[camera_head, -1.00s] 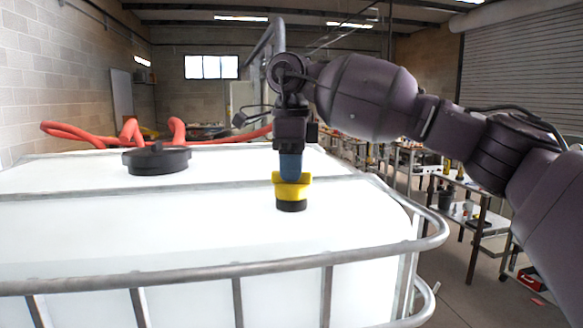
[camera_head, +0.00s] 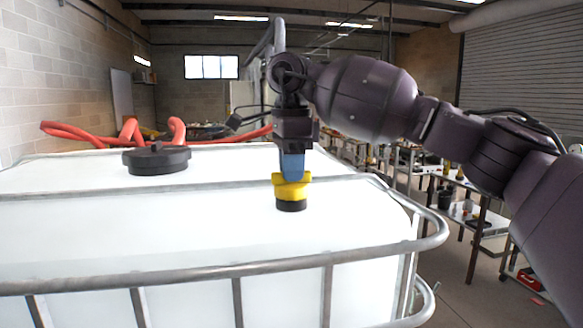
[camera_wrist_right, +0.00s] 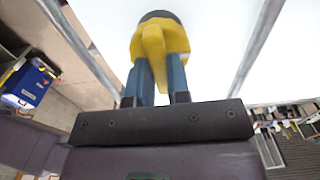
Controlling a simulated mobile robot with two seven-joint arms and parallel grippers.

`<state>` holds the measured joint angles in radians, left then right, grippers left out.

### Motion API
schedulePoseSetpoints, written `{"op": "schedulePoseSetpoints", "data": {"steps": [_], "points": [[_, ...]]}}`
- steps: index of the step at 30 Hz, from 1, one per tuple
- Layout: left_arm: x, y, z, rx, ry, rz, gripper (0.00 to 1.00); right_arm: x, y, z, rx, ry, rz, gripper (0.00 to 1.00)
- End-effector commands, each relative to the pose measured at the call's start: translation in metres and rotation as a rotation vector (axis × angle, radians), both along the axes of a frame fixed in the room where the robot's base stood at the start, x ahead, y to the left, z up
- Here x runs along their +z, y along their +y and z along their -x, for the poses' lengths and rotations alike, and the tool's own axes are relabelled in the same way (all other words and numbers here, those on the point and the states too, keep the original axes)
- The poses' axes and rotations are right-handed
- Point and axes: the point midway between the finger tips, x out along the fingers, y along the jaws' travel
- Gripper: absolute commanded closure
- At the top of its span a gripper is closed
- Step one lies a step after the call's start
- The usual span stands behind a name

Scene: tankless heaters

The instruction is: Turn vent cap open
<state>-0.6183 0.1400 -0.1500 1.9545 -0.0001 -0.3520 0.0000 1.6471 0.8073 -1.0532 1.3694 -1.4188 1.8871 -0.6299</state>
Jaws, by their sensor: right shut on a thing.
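The yellow vent cap (camera_head: 291,190) sits on a black base (camera_head: 291,206) on top of the white tank (camera_head: 150,225). My right gripper (camera_head: 291,176) comes down from above, with its blue fingers shut on the cap's raised grip. In the right wrist view the two blue fingers of the gripper (camera_wrist_right: 158,75) lie on either side of the yellow cap's ridge (camera_wrist_right: 163,45). The fingers hide part of the ridge. My left gripper is not in view.
A large black lid (camera_head: 156,160) stands on the tank at the left. A metal tube frame (camera_head: 200,280) runs around the tank's edge. Red hoses (camera_head: 90,133) lie behind. Work tables (camera_head: 470,215) stand at the right.

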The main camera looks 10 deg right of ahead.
Motion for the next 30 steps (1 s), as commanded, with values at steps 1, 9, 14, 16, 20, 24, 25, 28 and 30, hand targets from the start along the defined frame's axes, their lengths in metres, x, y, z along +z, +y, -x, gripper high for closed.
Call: {"op": "schedulePoseSetpoints", "data": {"steps": [1, 9, 14, 16, 20, 24, 25, 28, 30], "points": [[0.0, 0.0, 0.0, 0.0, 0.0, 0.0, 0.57, 0.0, 0.0, 0.0, 0.003, -0.001, -0.001, 1.0], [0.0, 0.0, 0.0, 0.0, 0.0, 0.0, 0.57, 0.0, 0.0, 0.0, 0.002, -0.001, -0.001, 0.57], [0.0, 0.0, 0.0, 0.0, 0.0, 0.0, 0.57, 0.0, 0.0, 0.0, 0.001, 0.0, 0.0, 0.57], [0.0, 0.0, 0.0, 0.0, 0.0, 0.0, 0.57, 0.0, 0.0, 0.0, 0.001, 0.0, 0.0, 0.57], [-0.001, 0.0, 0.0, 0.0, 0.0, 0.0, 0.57, 0.005, 0.0, 0.0, 0.0, -0.001, 0.0, 0.57], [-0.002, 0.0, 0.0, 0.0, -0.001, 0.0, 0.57, 0.022, 0.001, 0.0, 0.001, -0.004, -0.002, 0.57], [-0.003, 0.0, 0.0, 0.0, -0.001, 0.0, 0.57, 0.026, 0.001, 0.0, 0.0, -0.003, -0.002, 0.57], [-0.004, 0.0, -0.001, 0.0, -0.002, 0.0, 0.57, 0.046, 0.001, 0.0, -0.001, -0.003, -0.002, 0.57], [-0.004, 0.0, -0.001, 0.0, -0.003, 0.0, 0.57, 0.059, 0.001, 0.0, 0.0, -0.004, -0.002, 0.57]]}}
